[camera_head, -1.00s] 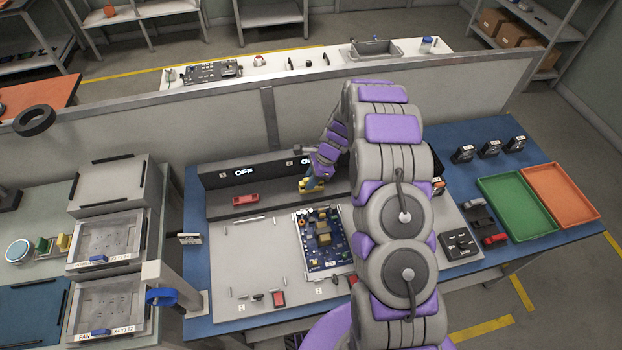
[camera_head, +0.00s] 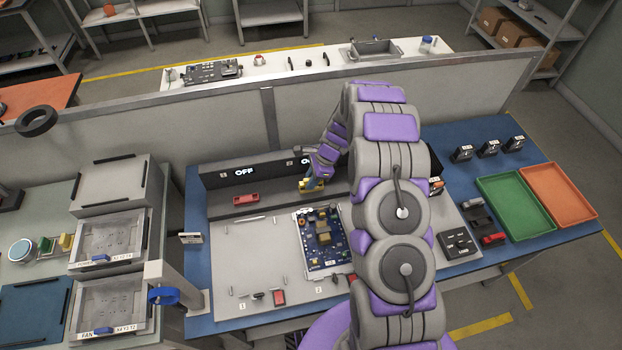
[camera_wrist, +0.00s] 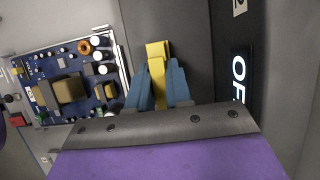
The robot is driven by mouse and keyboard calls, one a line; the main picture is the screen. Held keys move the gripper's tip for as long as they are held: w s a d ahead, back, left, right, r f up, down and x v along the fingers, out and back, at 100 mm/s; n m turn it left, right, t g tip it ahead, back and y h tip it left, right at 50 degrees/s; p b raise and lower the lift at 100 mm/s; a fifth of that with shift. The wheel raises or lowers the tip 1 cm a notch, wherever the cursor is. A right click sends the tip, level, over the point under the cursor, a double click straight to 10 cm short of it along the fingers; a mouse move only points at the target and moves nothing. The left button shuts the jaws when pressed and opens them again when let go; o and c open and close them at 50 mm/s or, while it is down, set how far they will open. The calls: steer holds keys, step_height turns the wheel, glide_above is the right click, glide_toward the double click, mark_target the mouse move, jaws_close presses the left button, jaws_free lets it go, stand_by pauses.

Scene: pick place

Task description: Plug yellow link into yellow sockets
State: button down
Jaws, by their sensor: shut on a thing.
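My gripper (camera_head: 313,183) is at the back of the workbench fixture, in front of the dark panel with the "OFF" displays. In the wrist view its blue fingers (camera_wrist: 158,88) are shut on the yellow link (camera_wrist: 157,62), whose end sticks out beyond the fingertips. The yellow link also shows in the head view (camera_head: 311,186), low at the dark ledge. The yellow sockets cannot be made out; the link and fingers cover that spot. I cannot tell whether the link is seated or only touching.
A red link (camera_head: 246,199) lies on the ledge to the left. A blue circuit board (camera_head: 322,240) lies on the grey plate just in front of the gripper. The dark panel (camera_head: 222,174) stands behind. Green (camera_head: 488,205) and orange (camera_head: 562,192) trays lie at the right.

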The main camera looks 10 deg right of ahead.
steer(key=shift+s+f+p, duration=0.1)
steer(key=shift+f+p, duration=0.2)
steer(key=shift+p, duration=0.05)
stand_by(0.7)
